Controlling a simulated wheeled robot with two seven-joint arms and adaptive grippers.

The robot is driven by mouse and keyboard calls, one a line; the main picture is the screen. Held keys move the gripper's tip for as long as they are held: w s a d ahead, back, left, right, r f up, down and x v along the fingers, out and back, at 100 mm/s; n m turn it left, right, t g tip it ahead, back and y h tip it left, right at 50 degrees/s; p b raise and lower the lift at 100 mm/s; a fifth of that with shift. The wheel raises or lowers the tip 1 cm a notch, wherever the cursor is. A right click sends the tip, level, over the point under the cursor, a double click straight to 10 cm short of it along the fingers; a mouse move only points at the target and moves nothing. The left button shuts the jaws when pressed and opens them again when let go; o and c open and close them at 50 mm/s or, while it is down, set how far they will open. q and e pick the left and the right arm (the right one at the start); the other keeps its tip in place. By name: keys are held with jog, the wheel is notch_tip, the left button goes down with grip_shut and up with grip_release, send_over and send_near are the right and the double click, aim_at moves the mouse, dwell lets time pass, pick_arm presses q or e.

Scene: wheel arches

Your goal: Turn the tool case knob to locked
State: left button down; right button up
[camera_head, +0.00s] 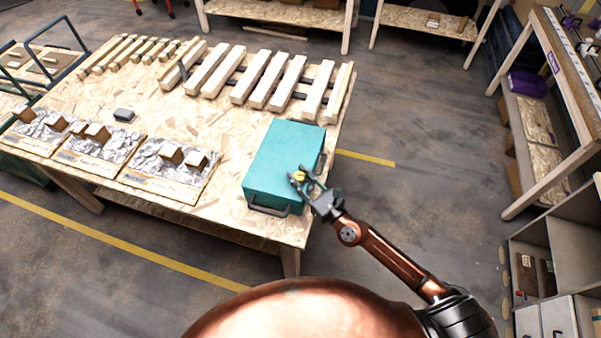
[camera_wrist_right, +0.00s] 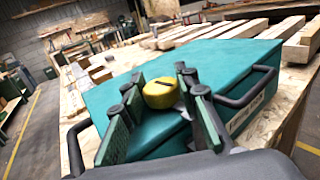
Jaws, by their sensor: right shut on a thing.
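The teal tool case (camera_head: 283,152) lies at the right end of the wooden table, with a dark handle at its front and another on its right side. Its yellow knob (camera_head: 299,176) is on the top near the front right. My right gripper (camera_head: 301,179) reaches in from the lower right and is shut on the knob. In the right wrist view the knob (camera_wrist_right: 161,93) sits between the fingers (camera_wrist_right: 160,98), with a dark mark on its top. The case also fills the middle of that view (camera_wrist_right: 212,68). My left gripper is out of view.
The table (camera_head: 226,215) also carries wooden slats (camera_head: 265,75), foil-covered boards with small wooden blocks (camera_head: 170,165), and a small dark object (camera_head: 123,115). A shelf unit (camera_head: 550,100) stands at the right. The floor between table and shelf is clear.

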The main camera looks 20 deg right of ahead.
jog(key=shift+a, duration=0.1)
dwell(0.3)
jog(key=o, duration=1.2)
jog(key=v, duration=1.2)
jog(key=shift+s+a, duration=0.1)
